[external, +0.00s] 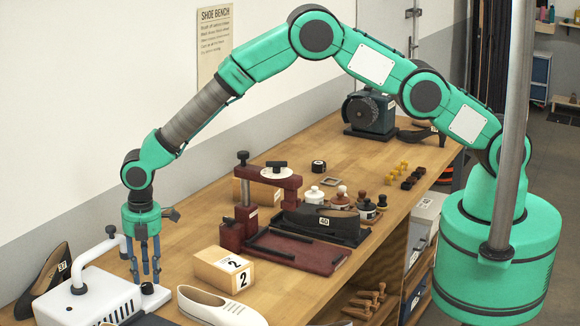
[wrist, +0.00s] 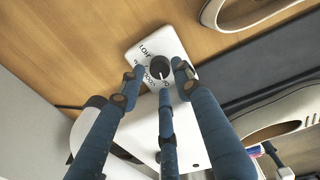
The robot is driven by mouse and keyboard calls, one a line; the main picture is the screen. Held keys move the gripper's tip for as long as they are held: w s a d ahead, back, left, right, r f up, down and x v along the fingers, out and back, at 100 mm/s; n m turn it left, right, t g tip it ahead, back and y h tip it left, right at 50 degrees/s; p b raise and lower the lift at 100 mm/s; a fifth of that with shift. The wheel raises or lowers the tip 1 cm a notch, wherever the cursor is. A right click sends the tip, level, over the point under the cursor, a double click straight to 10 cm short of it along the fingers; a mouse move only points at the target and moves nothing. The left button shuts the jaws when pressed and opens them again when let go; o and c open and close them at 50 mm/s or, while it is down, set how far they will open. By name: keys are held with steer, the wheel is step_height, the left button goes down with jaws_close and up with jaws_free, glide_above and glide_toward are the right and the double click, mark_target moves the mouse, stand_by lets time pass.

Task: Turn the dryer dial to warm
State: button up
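The dryer (external: 90,295) is a white box with vent slots and a bent white pipe, at the lower left of the bench. Its black round dial (external: 147,288) sits on a small white panel at its right side. In the wrist view the dial (wrist: 159,67) has a white pointer line directed down the picture. Lettering on the white panel (wrist: 150,46) is partly covered and too small to read surely. My gripper (external: 146,279) points down over the dial, its three blue fingers spread. In the wrist view the fingertips (wrist: 160,75) surround the dial; contact is not clear.
A wooden box marked 2 (external: 215,268) and a white shoe (external: 220,308) lie right of the dryer. A dark shoe (external: 42,280) stands behind it at left. A dark red press (external: 290,245) with a black shoe stands farther right. Bare wood lies behind the dial.

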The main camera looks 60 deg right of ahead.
mark_target(147, 285)
steer(key=shift+w+f, duration=0.1)
steer(key=shift+f, duration=1.5)
jaws_close()
